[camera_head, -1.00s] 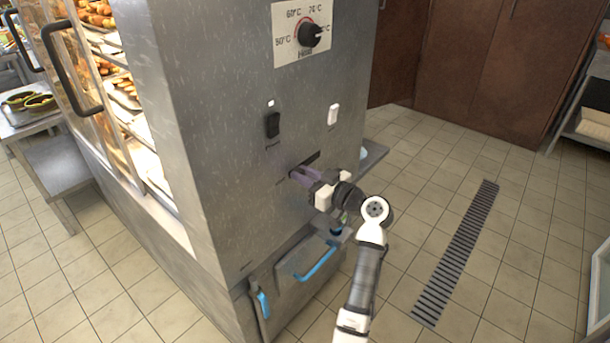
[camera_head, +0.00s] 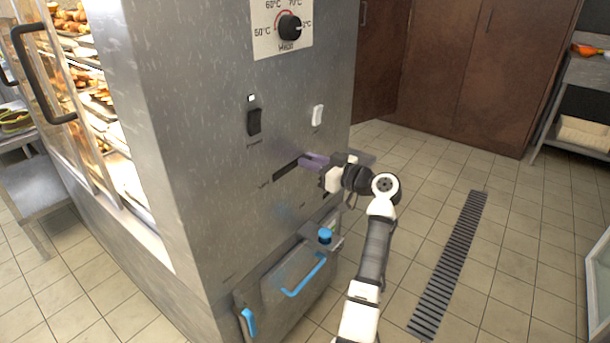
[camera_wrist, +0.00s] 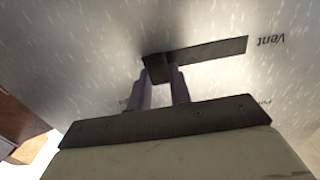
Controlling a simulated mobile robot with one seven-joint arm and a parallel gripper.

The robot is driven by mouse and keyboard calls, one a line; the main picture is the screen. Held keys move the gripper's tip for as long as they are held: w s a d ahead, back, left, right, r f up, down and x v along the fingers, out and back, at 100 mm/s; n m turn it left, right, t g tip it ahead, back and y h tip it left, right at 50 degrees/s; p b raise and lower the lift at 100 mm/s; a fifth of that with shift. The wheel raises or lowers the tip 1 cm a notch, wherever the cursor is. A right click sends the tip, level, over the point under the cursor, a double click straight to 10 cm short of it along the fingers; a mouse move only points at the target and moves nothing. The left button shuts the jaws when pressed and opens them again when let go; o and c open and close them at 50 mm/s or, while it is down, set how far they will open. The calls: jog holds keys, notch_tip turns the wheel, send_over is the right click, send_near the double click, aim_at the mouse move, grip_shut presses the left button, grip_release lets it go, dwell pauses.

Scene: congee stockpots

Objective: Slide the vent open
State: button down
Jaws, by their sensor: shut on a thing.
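The vent slot (camera_head: 286,171) is a dark slanting slot in the steel side panel of the cabinet. Its dark slider knob (camera_wrist: 156,66) shows in the wrist view at one end of the slot (camera_wrist: 212,50), the end away from the "Vent" label (camera_wrist: 270,41). My gripper (camera_head: 305,161) reaches the panel at the right end of the slot in the head view. Its purple fingers, also in the wrist view (camera_wrist: 161,78), are shut on the knob. The knob is hidden by the fingers in the head view. The slot's left part is uncovered.
Above the slot are a black switch (camera_head: 254,122), a white switch (camera_head: 317,115) and a heat dial (camera_head: 289,27). Below is a drawer with a blue handle (camera_head: 304,275). A floor drain (camera_head: 450,265) and free tiled floor lie to the right.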

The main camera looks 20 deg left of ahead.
jog(key=shift+w+d, duration=0.15)
jog(key=shift+w, duration=0.05)
jog(key=c, duration=1.3)
grip_release()
jog(key=shift+w, duration=0.1)
jog(key=b+v, duration=0.2)
jog(key=v, duration=1.2)
